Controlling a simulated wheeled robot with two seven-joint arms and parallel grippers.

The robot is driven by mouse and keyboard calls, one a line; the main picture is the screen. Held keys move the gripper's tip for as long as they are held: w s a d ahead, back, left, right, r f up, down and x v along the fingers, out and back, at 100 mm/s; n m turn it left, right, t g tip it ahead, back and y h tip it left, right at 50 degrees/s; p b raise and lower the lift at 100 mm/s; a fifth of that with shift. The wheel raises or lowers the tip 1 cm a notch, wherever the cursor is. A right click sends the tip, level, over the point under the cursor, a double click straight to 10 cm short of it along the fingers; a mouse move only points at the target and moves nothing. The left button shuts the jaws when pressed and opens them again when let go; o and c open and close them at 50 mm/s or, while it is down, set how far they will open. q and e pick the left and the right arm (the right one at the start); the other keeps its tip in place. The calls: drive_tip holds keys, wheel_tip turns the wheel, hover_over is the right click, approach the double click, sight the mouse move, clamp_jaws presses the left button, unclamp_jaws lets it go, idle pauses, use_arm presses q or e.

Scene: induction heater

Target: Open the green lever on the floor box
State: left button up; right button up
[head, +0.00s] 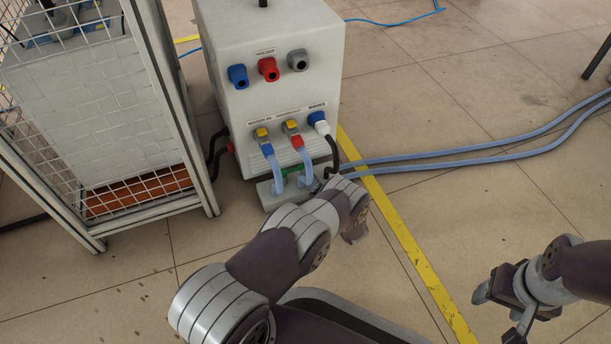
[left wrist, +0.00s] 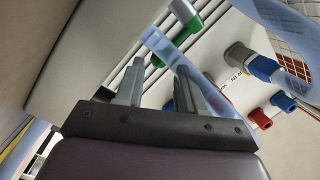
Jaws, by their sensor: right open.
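The pale floor box (head: 271,197) stands at the foot of the grey heater cabinet. Its green lever (head: 293,172) shows partly behind the blue hoses. In the left wrist view a green lever part (left wrist: 185,28) lies beyond my left gripper (left wrist: 160,84), past a blue hose. The fingers are apart and nothing is clearly held between them. My right gripper (head: 502,307) is open and empty over the floor at right.
The heater cabinet (head: 266,110) carries blue, red and grey sockets and plugged hoses. A wire-mesh cage (head: 137,190) stands close on its left. Blue hoses (head: 455,155) run right across the floor. A yellow floor line (head: 407,248) passes the cabinet. Floor at the lower left is clear.

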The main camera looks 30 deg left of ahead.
use_arm(q)
drive_tip(key=x, duration=0.1)
drive_tip(key=b+x, duration=0.1)
drive_tip(key=x, duration=0.1)
drive_tip(key=shift+f, duration=0.2)
drive_tip(key=shift+w+a+r, duration=0.15)
drive_tip(key=shift+a, duration=0.2)
use_arm(e)
wheel_tip(320, 180, down, 2)
drive_tip(key=shift+f, duration=0.1)
